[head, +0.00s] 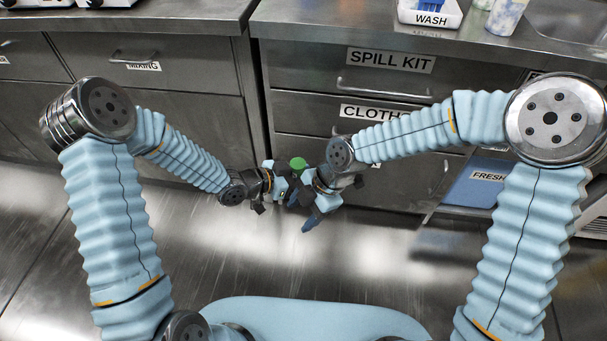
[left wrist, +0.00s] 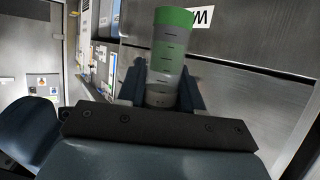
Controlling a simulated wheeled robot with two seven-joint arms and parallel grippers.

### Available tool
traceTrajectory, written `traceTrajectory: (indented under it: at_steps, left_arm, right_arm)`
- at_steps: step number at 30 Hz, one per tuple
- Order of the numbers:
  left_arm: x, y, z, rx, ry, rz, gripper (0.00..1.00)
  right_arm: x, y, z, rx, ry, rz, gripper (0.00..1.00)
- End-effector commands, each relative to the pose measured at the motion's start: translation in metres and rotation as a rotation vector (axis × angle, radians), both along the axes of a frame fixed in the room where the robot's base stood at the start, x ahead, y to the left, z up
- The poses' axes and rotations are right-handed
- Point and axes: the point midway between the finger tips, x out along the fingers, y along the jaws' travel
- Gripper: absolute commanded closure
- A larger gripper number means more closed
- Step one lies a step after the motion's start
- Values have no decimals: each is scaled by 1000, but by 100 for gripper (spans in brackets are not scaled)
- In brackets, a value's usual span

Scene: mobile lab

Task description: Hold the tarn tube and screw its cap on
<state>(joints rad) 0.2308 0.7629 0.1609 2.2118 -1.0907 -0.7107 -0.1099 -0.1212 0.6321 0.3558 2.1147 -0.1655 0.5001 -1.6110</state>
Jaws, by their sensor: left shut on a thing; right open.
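My left gripper (left wrist: 162,92) is shut on the tube (left wrist: 165,75), which stands up between its two dark blue fingers in the left wrist view. The tube is pale grey and see-through, with dark marks and a green band. A green cap-like top (left wrist: 175,17) sits at its upper end; I cannot tell whether it is screwed tight. In the head view this green round top (head: 299,163) shows just above the grippers. My right gripper (head: 305,207) is open, close beside the left gripper, with its fingers pointing down and left. The tube's lower part is hidden.
Steel drawers labelled SPILL KIT (head: 390,60) and CLOTHS (head: 372,112) stand behind the grippers. A white WASH tray (head: 430,18) sits on the counter above. The floor (head: 250,260) below the grippers is clear.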

Motion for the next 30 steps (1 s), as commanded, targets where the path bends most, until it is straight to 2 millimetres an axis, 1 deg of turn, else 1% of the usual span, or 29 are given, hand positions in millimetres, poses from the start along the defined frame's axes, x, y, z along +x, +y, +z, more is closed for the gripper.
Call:
traceTrajectory:
  at_steps: [1,3,4,5,6,8,9,12,15,18,22,30]
  left_arm:
    - [0,0,0,0,0,0,100]
    - [0,0,0,0,0,0,100]
    - [0,0,0,0,0,0,100]
    - [0,0,0,0,0,0,100]
    - [0,0,0,0,0,0,100]
    - [0,0,0,0,0,0,100]
    - [0,0,0,0,0,0,100]
    - [0,0,0,0,0,0,100]
    - [0,0,0,0,0,0,100]
    - [0,0,0,0,0,0,100]
    - [0,0,0,0,0,0,100]
    - [0,0,0,0,0,0,100]
  right_arm:
    - [0,9,21,6,-69,150,39]
    - [0,19,47,3,-153,358,39]
    - [3,23,57,-5,-179,430,39]
    - [8,27,67,-22,-198,478,39]
    - [19,30,77,-56,-203,500,39]
    - [35,32,90,-114,-198,492,39]
    - [46,32,95,-158,-185,454,39]
    - [74,31,107,-262,-158,324,39]
    - [95,28,117,-347,-144,207,39]
    - [108,25,125,-403,-139,125,39]
    - [114,23,129,-432,-135,79,39]
    - [114,22,129,-434,-134,75,39]
